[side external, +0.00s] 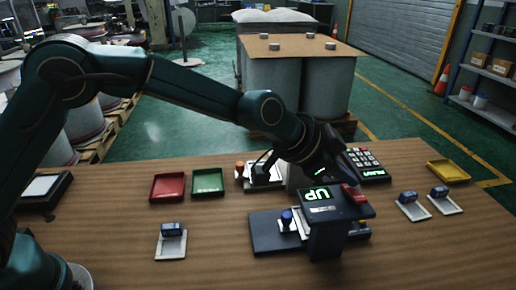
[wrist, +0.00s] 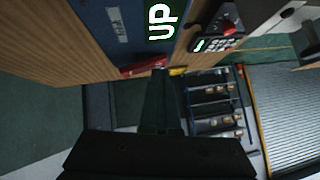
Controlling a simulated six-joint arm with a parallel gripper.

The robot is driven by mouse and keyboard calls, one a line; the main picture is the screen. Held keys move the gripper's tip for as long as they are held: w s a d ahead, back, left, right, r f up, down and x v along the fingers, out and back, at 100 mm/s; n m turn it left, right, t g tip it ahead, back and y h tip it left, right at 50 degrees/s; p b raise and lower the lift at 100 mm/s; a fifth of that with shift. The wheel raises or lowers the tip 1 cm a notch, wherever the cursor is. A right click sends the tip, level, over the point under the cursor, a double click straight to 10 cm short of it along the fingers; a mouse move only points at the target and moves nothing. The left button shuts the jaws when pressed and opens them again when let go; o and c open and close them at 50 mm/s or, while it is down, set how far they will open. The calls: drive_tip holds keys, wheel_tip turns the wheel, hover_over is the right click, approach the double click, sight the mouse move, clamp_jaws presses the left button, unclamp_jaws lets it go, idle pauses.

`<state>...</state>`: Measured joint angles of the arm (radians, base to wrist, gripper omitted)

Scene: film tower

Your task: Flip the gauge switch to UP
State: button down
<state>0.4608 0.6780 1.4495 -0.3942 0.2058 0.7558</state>
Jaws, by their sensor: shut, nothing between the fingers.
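The gauge (side external: 340,228) is a dark box on a stand at the front right of the table, with a lit green display (side external: 317,194) reading UP. The display also shows at the top of the wrist view (wrist: 161,20). A red switch (side external: 354,193) sits on the gauge's top beside the display; it also shows in the wrist view (wrist: 140,69). My gripper (side external: 338,170) is shut and empty, just above and behind the gauge. In the wrist view its tips (wrist: 160,74) are right beside the red switch; I cannot tell whether they touch.
A dark base plate with a blue-knobbed device (side external: 287,217) stands left of the gauge. A keypad (side external: 366,163) lies behind it. Red (side external: 167,187) and green (side external: 208,182) trays are left, a yellow tray (side external: 447,171) right. Small blue blocks on white plates lie around.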

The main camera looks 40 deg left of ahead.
sight(340, 191)
drive_tip(key=shift+s+d+f, duration=0.15)
drive_tip(key=shift+s+f, duration=0.35)
drive_tip(key=shift+w+r, duration=0.1)
drive_tip(key=shift+r, duration=0.35)
drive_tip(key=r, duration=0.1)
drive_tip(key=w+r, duration=0.1)
drive_tip(key=a+r, duration=0.1)
drive_tip(key=r, duration=0.1)
drive_tip(key=shift+w, duration=0.15)
drive_tip(key=s+a+r+t, duration=0.1)
drive_tip(key=s+a+r, duration=0.4)
drive_tip(key=a+r, duration=0.6)
drive_tip(key=s+a+n+y, duration=0.2)
drive_tip(key=s+a+n, duration=0.1)
drive_tip(key=s+a, duration=0.3)
drive_tip(key=s+a+f+n+g+y, duration=0.1)
drive_tip(key=s+a+f+n, duration=0.1)
drive_tip(key=s+f, duration=0.3)
drive_tip(key=s+a+f+n+g+y, duration=0.2)
drive_tip(key=s+f+n, duration=0.3)
drive_tip(key=s, duration=0.6)
drive_tip(key=shift+s+a+f, duration=0.15)
drive_tip(key=shift+a+f, duration=0.6)
drive_tip(key=shift+f, duration=0.05)
